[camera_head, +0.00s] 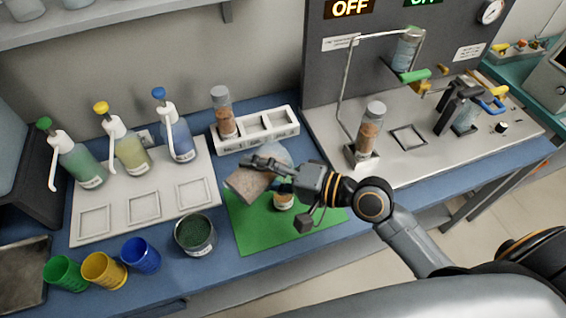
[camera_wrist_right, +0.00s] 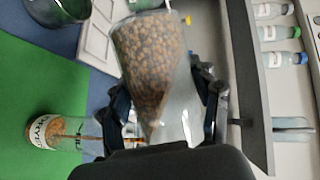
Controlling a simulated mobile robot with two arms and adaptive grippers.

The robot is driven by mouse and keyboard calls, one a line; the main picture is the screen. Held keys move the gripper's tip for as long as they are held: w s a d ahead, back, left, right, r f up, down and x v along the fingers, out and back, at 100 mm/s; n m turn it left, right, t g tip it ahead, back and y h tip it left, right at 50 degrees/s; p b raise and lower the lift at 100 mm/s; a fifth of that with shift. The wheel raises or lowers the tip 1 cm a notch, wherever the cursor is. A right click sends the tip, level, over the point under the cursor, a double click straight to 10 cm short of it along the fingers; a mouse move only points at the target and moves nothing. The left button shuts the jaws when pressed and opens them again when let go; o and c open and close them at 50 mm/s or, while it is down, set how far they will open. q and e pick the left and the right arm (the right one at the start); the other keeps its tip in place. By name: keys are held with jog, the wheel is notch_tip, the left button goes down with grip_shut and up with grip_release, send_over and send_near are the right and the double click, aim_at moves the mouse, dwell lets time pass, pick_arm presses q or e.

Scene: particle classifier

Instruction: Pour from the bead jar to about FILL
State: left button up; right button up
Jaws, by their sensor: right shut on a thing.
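My right gripper (camera_head: 268,167) is shut on the bead jar (camera_head: 246,183), a clear vessel with brown beads, held tilted above the green mat. In the right wrist view the jar (camera_wrist_right: 155,65) sits between the two fingers (camera_wrist_right: 165,105), its beads narrowing toward the near end. A clear labelled bottle (camera_head: 284,201) stands on the mat below the gripper, partly hidden by it. In the right wrist view this bottle (camera_wrist_right: 42,132) shows brown beads at its base and a thin brown streak inside toward its mouth. A fill mark cannot be read. My left gripper is not in view.
The green mat (camera_head: 245,236) lies on the blue bench. A dark-filled beaker (camera_head: 195,236) stands at its left, with coloured cups (camera_head: 103,270) beyond. Pump bottles (camera_head: 125,145) stand behind. A white rack (camera_head: 277,121) holds a brown jar (camera_head: 223,112); a stand apparatus (camera_head: 368,135) is at right.

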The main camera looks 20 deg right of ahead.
jog(key=shift+w+d+r+m+t+y+b, duration=0.25)
jog(key=shift+r+m+y, duration=0.25)
jog(key=shift+m, duration=0.35)
jog(key=shift+w+d+r+m+t+y+b, duration=0.1)
jog(key=shift+d+r+m+y, duration=0.3)
jog(key=shift+r+m, duration=0.35)
dwell(6.4)
